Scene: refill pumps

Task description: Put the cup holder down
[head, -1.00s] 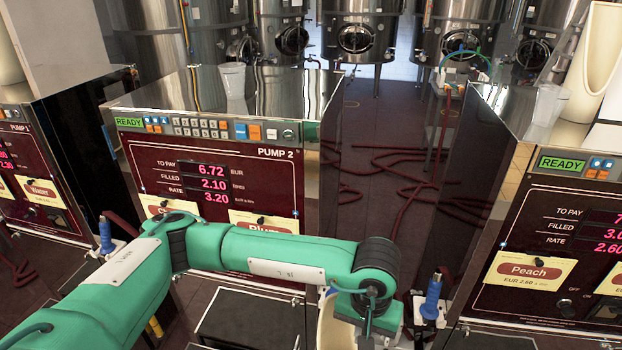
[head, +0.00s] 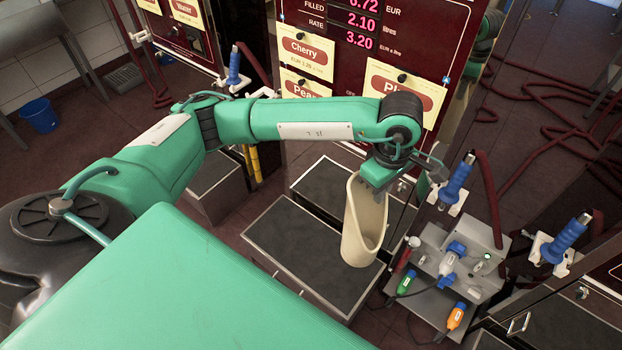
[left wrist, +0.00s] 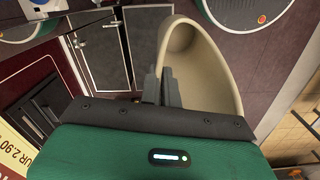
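The beige cup holder (head: 362,232) is a tall, open-topped scoop shape. It hangs upright in the head view, in front of Pump 2. My left gripper (head: 380,176) is shut on its upper rim. In the left wrist view, the left gripper's fingers (left wrist: 161,87) pinch the wall of the cup holder (left wrist: 205,60), and its open mouth shows. In the head view the holder overlaps a black-topped platform; I cannot tell whether its base touches anything. My right gripper is not in view.
Black-topped metal platforms (head: 292,262) stand on the floor below. A grey metal box (head: 432,245) with colored connectors stands right of the holder. Blue-handled nozzles (head: 458,180) hang nearby. Red hoses (head: 540,105) lie on the floor at the upper right.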

